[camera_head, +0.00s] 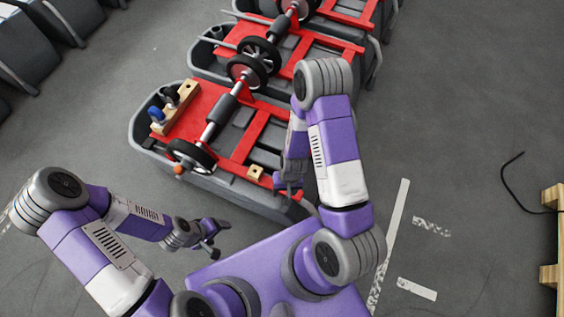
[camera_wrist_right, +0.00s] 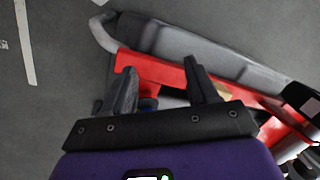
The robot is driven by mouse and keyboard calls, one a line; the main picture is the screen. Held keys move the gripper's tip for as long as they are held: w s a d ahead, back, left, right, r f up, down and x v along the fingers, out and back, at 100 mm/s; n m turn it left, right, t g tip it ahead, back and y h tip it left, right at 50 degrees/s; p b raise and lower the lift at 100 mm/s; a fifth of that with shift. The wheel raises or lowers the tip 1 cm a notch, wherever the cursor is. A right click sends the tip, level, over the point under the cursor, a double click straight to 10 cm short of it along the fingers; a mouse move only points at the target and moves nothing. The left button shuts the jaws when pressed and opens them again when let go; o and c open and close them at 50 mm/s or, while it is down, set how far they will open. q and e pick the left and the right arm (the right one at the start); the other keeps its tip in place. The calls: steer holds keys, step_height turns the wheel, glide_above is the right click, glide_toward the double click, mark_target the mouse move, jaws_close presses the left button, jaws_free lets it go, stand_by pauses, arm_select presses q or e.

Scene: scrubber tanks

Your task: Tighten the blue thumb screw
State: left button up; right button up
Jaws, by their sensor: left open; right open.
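My right gripper (camera_head: 287,187) is open, low over the tank's near right end, well away from that knob. In the right wrist view its fingers (camera_wrist_right: 160,66) are apart over the red frame. My left gripper (camera_head: 214,239) is open and empty in front of the tank.
The near grey tank (camera_head: 140,125) carries a red frame (camera_head: 245,147), a shaft with black wheels (camera_head: 192,156) and a small wooden block (camera_head: 255,172). More such tanks stand behind. A wooden pallet (camera_head: 550,235) is at the right edge.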

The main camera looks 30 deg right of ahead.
steer(key=shift+m+h, duration=0.8)
steer(key=w+d+r, duration=0.1)
steer(key=w+d, duration=0.1)
steer(key=w+d+r, duration=0.2)
steer(key=w, duration=0.1)
steer(key=w+d+r, duration=0.2)
steer(key=shift+w+p, duration=0.15)
steer(key=shift+p, duration=0.25)
steer(key=shift+w+d+f, duration=0.1)
steer(key=shift+f, duration=0.25)
step_height(320, 180, down, 7)
steer(key=b, duration=0.3)
steer(key=shift+r, duration=0.1)
steer(key=shift+c, duration=0.4)
